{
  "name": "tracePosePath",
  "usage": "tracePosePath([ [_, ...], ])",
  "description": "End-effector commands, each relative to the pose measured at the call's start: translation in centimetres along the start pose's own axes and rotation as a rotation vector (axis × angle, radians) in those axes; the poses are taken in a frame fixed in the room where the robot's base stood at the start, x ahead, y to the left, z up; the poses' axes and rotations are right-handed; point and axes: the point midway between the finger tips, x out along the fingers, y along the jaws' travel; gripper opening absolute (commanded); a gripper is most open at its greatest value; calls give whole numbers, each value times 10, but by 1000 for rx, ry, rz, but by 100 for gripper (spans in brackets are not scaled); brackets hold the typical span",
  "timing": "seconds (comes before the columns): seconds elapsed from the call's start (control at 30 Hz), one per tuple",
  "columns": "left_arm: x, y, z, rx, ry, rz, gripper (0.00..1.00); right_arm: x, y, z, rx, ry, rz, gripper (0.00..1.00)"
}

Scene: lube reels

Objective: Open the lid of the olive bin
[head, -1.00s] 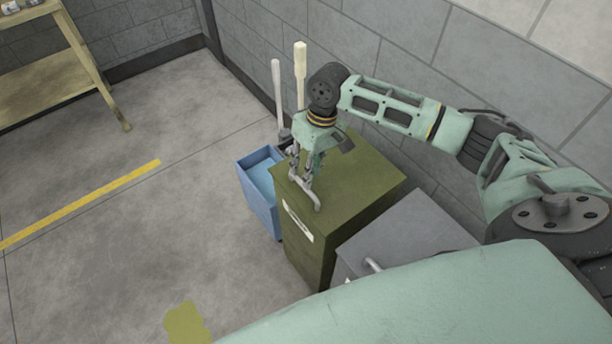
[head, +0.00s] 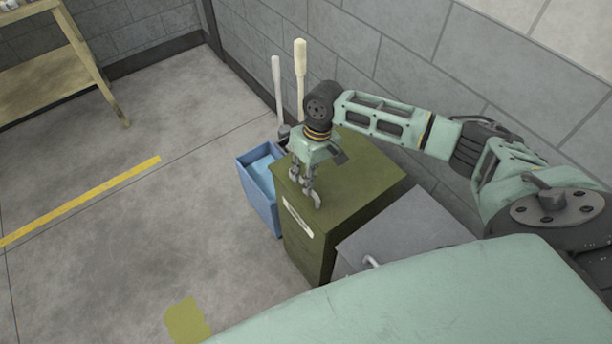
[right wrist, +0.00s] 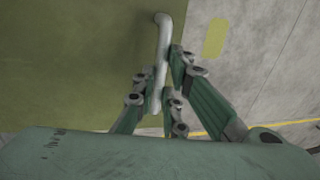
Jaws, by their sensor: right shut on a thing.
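The olive bin (head: 362,182) stands against the wall, with a pale label on its front. Its lid lies flat and looks closed. A pale bar handle (head: 317,202) sits at the lid's front edge; in the right wrist view the handle (right wrist: 163,38) runs between my fingers. My right gripper (head: 307,188) is above the front left part of the lid, pointing down. In the right wrist view my right gripper (right wrist: 160,86) is shut on the handle. The fingers hide part of it. My left gripper is out of view.
A blue open bin (head: 262,200) stands left of the olive bin. A grey bin (head: 415,225) with a handle stands to its right. Two pale upright handles (head: 300,75) rise behind. A wooden shelf (head: 45,80) is far left.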

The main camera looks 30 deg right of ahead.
Motion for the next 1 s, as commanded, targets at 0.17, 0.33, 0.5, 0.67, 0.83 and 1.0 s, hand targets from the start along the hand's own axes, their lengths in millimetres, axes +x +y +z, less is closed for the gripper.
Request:
tracePosePath([
  [0.17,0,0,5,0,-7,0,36,0,2,0,0,0,3,0],
  [0.33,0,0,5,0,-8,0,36,0,2,0,0,0,4,0],
  [0.5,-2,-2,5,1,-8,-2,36,-2,2,0,1,0,1,0],
  [0.67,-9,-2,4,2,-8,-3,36,-14,3,0,2,0,-31,0],
  [0.83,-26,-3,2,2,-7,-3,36,-40,6,0,6,1,-114,0],
  [1.0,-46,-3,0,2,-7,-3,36,-77,15,0,8,1,-250,0],
])
